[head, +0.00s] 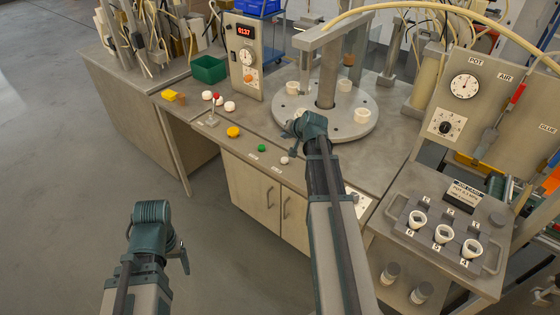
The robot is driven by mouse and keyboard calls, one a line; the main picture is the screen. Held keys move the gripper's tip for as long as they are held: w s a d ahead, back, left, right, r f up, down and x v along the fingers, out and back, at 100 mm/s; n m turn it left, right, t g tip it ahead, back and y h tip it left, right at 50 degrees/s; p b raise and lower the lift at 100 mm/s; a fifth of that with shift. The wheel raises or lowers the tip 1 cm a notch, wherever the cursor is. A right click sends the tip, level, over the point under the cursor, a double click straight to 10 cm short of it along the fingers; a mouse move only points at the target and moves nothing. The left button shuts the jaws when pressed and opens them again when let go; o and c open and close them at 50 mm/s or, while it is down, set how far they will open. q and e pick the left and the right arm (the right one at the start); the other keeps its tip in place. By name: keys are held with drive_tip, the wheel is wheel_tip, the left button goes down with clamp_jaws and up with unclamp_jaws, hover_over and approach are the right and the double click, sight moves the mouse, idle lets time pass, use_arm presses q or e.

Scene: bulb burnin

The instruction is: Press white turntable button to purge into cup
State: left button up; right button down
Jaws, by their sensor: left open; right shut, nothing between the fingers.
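A small white button (284,160) sits near the front edge of the turntable bench, to the right of a green button (262,148). The grey round turntable (335,128) carries several white cups, one at its front right (361,116). My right gripper (292,139) is shut and empty. It hangs over the bench at the turntable's front left edge and shows just above the white button in the picture; I cannot tell its height or whether it touches anything. My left gripper (182,257) is open, over the floor away from the bench. Its fingers are partly hidden.
A yellow button (233,131) and several white and red knobs lie along the bench front. A control box with a red display (244,55) and a green bin (208,69) stand behind. A grey post and beam (327,75) rise over the turntable. A cup rack (440,240) is at right.

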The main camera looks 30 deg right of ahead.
sight(285, 161)
wheel_tip(285, 161, down, 9)
drive_tip(key=b, duration=0.9)
idle(1.9)
drive_tip(key=shift+f+b, duration=0.35)
drive_tip(key=shift+f+b, duration=0.5)
idle(0.6)
idle(0.3)
drive_tip(key=shift+r+p, duration=0.95)
drive_tip(key=shift+p, duration=0.05)
